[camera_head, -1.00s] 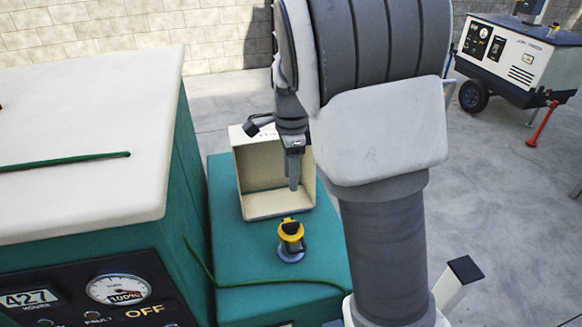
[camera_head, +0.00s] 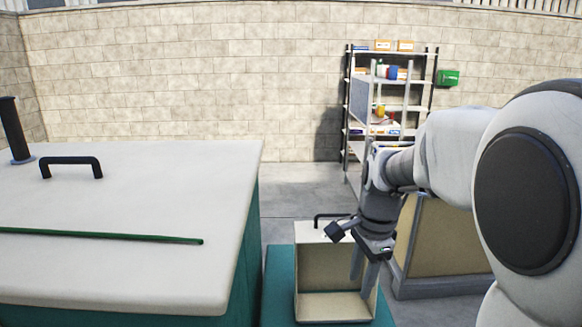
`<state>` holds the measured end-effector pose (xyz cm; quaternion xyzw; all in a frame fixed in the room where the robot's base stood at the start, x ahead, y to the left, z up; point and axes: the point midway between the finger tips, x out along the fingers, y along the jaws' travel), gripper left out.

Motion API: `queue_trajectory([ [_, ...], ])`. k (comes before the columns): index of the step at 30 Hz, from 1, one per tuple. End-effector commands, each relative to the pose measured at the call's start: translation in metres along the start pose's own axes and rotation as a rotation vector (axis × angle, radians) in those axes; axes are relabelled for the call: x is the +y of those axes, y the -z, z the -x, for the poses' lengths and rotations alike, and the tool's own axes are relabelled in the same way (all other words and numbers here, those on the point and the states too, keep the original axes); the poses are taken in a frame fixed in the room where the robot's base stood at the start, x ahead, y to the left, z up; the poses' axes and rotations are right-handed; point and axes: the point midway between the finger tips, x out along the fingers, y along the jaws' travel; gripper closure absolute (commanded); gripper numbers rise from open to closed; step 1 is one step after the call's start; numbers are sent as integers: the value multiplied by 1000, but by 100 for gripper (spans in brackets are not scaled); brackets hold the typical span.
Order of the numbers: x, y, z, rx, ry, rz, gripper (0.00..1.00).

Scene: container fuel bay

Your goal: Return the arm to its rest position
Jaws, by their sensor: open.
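My arm reaches in from the right side of the head view, bent at the elbow, with its wrist pointing down. My gripper (camera_head: 363,278) hangs at the end of it, open, with nothing seen between its fingers. The fingers overlap the right part of an open-fronted cream box (camera_head: 318,262) in the picture. I cannot tell whether they are in front of the box or inside it.
The box stands on a low teal surface (camera_head: 279,283). A large white-topped cabinet (camera_head: 130,190) with a black handle is at left. Shelving (camera_head: 347,110) stands by the block wall (camera_head: 200,80). A tan-sided unit (camera_head: 445,240) lies behind my arm.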

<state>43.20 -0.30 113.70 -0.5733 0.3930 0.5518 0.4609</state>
Motion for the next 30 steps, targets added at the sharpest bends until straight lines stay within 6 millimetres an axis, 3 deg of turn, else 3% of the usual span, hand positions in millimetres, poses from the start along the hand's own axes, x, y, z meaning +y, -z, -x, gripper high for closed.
queue_trajectory([
  [6, 35, -12, 33, 4, 90, 263, 55],
  [15, 85, -30, 64, 81, 188, 636, 55],
  [30, 160, -52, 77, 335, 232, 1196, 55],
])
